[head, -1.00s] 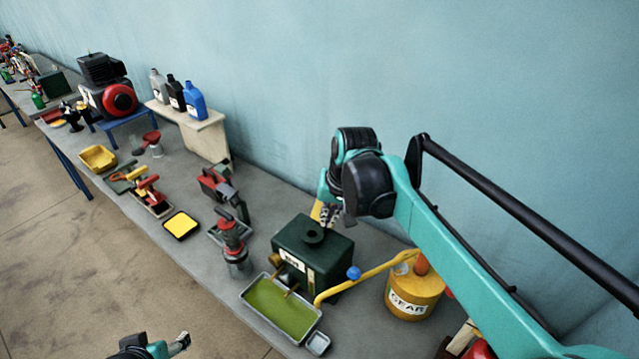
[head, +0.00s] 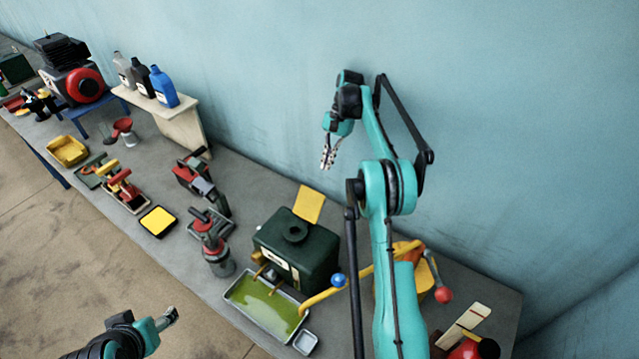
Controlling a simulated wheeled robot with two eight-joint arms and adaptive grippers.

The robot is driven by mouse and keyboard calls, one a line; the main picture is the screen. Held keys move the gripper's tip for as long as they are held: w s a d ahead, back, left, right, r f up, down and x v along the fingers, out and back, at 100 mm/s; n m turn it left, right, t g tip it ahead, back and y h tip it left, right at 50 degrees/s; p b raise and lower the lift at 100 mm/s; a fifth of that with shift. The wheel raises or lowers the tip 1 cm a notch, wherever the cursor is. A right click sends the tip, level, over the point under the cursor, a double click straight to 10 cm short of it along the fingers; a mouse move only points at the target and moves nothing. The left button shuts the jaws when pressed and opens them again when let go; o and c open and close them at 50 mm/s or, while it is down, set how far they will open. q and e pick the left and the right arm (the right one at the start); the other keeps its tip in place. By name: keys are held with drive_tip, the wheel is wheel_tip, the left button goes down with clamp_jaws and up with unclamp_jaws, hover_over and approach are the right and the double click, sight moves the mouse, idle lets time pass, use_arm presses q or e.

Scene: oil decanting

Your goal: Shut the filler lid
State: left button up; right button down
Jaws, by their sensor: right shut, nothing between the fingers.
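The filler lid (head: 309,203) is a yellow flap standing raised at the back of the dark green tank (head: 325,251). The round filler opening (head: 294,230) on top of the tank is uncovered. My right gripper (head: 326,165) is shut and empty, pointing down in the air above and to the right of the lid, apart from it. My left gripper (head: 171,316) is low at the bottom left, beyond the bench's front edge in the picture; whether its fingers are open is unclear.
A tray of green oil (head: 262,303) sits in front of the tank. A pump-like tool (head: 215,255) stands left of the tank. Bottles (head: 163,88) stand on a small shelf behind.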

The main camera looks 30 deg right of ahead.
sight(313, 203)
use_arm(q)
drive_tip(key=shift+f, duration=0.1)
use_arm(e)
drive_tip(key=x, duration=1)
drive_tip(key=shift+d+f, duration=0.2)
drive_tip(key=shift+f, duration=0.2)
drive_tip(key=shift+r, duration=0.1)
drive_tip(key=shift+a+r+h, duration=0.15)
drive_tip(key=shift+a+h, duration=0.05)
drive_tip(key=shift+h, duration=0.2)
drive_tip(key=shift+r, duration=0.1)
drive_tip(key=shift+t+h, duration=0.4)
use_arm(q)
drive_tip(key=shift+a, duration=0.4)
use_arm(e)
drive_tip(key=shift+s+a+r+h, duration=0.1)
drive_tip(key=shift+r+h, duration=0.25)
drive_tip(key=shift+h, duration=0.05)
